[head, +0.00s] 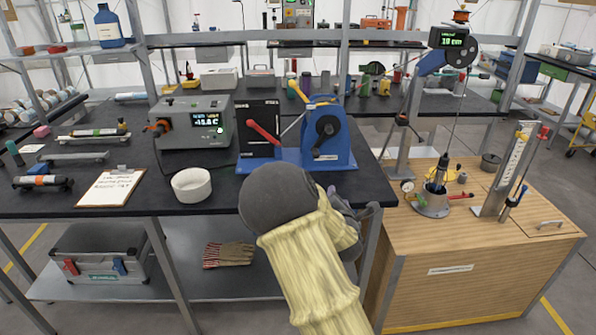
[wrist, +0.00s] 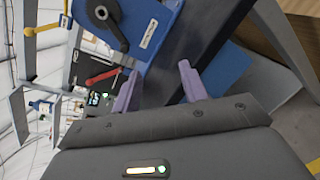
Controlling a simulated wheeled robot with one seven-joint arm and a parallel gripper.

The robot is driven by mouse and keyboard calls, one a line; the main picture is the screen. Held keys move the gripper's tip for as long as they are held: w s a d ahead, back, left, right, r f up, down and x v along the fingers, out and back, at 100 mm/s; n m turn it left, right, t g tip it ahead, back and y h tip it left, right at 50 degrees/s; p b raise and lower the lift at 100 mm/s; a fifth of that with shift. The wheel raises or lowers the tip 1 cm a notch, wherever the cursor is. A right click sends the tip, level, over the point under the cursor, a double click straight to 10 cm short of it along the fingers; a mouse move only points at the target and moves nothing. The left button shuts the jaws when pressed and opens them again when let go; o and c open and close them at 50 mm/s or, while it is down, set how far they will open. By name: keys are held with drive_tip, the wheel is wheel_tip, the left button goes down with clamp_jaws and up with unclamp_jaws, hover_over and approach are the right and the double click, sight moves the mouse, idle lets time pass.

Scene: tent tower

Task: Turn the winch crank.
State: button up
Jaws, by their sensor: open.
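A blue machine (head: 340,157) stands on the black bench, with a black disc and crank arm (head: 326,128) on its face. They also show in the wrist view, as the blue face (wrist: 155,28) and black crank arm (wrist: 108,25). A small dark crank-like part (head: 403,120) is on the grey post to the right. I cannot tell for certain which is the winch crank. My gripper (wrist: 158,72) is open and empty, its purple fingers apart from the crank arm, near the bench edge. In the head view my forearm partly hides it.
A red lever (head: 263,133) sticks out left of the blue machine, beside a grey display box (head: 196,122). A white bowl (head: 191,185) and clipboard (head: 111,188) lie on the bench. A wooden cabinet (head: 480,262) with instruments stands at right.

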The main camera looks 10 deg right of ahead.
drive_tip(key=s+d+f+m+g, duration=0.1)
drive_tip(key=s+f+m+g, duration=0.1)
drive_tip(key=s+m+g, duration=0.35)
drive_tip(key=s+f+m+g, duration=0.2)
drive_tip(key=s+f+m, duration=0.1)
drive_tip(key=s+m, duration=0.5)
drive_tip(key=s+a+r+m+g+y, duration=0.1)
drive_tip(key=s+a+m+g, duration=0.1)
drive_tip(key=s+m, duration=0.3)
drive_tip(key=s+a+r+m+g+y, duration=0.1)
drive_tip(key=s+m, duration=0.5)
drive_tip(key=s, duration=0.6)
drive_tip(key=a+g, duration=0.1)
drive_tip(key=g, duration=0.1)
drive_tip(key=shift+s+a+r+g+y, duration=0.15)
drive_tip(key=shift+s+a+g+y, duration=0.1)
drive_tip(key=shift+g+y, duration=0.1)
drive_tip(key=shift+w, duration=0.1)
drive_tip(key=shift+c, duration=0.7)
drive_tip(key=shift+w+a, duration=0.1)
